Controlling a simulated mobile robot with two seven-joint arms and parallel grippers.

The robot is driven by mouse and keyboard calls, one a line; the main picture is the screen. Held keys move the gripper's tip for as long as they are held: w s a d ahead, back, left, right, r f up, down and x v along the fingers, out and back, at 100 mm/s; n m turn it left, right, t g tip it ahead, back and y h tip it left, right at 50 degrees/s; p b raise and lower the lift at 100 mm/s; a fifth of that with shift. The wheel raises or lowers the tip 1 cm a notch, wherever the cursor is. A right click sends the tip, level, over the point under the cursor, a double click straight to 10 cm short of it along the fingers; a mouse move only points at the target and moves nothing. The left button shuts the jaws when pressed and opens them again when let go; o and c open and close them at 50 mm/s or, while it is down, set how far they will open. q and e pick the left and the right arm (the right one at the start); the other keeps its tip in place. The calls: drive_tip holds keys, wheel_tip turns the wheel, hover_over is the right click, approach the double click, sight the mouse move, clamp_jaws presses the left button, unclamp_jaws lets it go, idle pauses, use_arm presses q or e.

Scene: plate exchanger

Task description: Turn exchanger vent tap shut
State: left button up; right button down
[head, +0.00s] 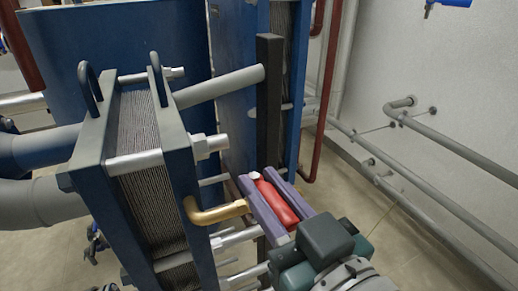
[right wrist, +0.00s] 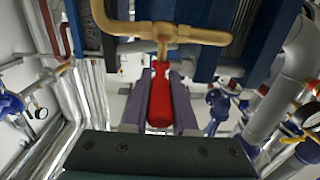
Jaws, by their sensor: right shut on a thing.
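The vent tap has a red lever handle (head: 279,204) at the end of a brass pipe (head: 217,213) that comes out of the blue plate exchanger (head: 180,165). My right gripper (head: 259,182) has its two purple fingers on either side of the red handle and is shut on it. In the right wrist view the red handle (right wrist: 160,98) lies lengthwise between the fingers, pointing back towards the palm. The brass tap body (right wrist: 163,35) shows just beyond the fingertips. My left gripper is not in view.
Metal tie bars (head: 238,237) stick out of the exchanger close to the gripper. A dark upright post (head: 269,130) stands behind it. Grey pipes (head: 450,145) run along the right wall. Open floor (head: 350,190) lies right of the gripper.

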sight(289, 229)
drive_tip(key=shift+h, duration=0.3)
drive_tip(key=c, duration=0.7)
unclamp_jaws()
drive_tip(key=shift+s, duration=0.1)
drive_tip(key=v, duration=0.9)
drive_tip(key=shift+s+d+p, duration=0.1)
drive_tip(key=shift+s+p, duration=0.2)
drive_tip(key=shift+s, duration=0.1)
